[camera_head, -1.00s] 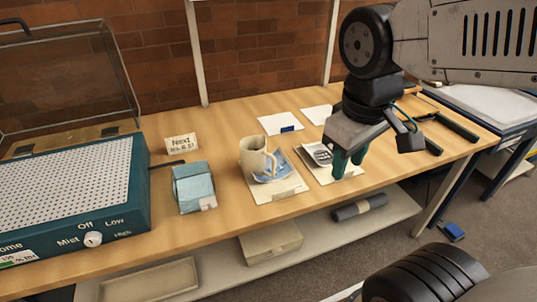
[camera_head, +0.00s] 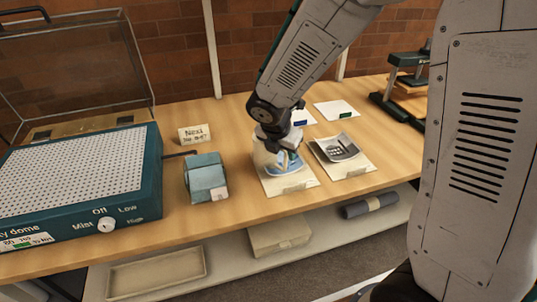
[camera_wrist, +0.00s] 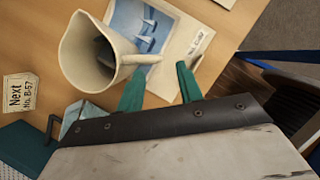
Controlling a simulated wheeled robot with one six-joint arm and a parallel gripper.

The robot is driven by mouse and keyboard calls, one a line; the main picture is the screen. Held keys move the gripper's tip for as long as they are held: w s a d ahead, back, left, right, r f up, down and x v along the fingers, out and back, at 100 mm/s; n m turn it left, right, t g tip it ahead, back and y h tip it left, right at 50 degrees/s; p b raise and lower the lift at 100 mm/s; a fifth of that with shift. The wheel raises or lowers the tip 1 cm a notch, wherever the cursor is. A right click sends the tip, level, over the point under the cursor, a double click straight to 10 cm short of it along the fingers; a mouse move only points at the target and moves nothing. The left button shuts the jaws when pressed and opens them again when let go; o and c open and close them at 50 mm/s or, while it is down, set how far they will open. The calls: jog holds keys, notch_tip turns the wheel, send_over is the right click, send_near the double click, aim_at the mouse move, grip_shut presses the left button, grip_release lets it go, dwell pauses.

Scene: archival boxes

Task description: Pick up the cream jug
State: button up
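The cream jug (camera_wrist: 80,58) stands in the upper left of the wrist view, seen from above with its open mouth showing. Its looped handle (camera_wrist: 140,60) points right, toward my gripper (camera_wrist: 160,70). The two green fingers are open and apart, with the handle's end near the gap between their tips. I cannot tell whether they touch it. In the head view the jug (camera_head: 262,160) is partly hidden behind my gripper (camera_head: 284,152). It stands at the left edge of a card with a blue sailboat picture (camera_wrist: 142,25).
A card with a grey picture (camera_head: 341,150) lies to the right. A blue-grey box (camera_head: 205,178) and a "Next" sign (camera_head: 194,134) stand to the left, beside the dome unit (camera_head: 80,180). Two white cards lie behind. Bare table shows in front.

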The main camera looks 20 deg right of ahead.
aim_at(285, 160)
jog(key=x, duration=0.5)
jog(key=shift+w+f, duration=0.1)
jog(key=shift+f, duration=0.3)
grip_shut()
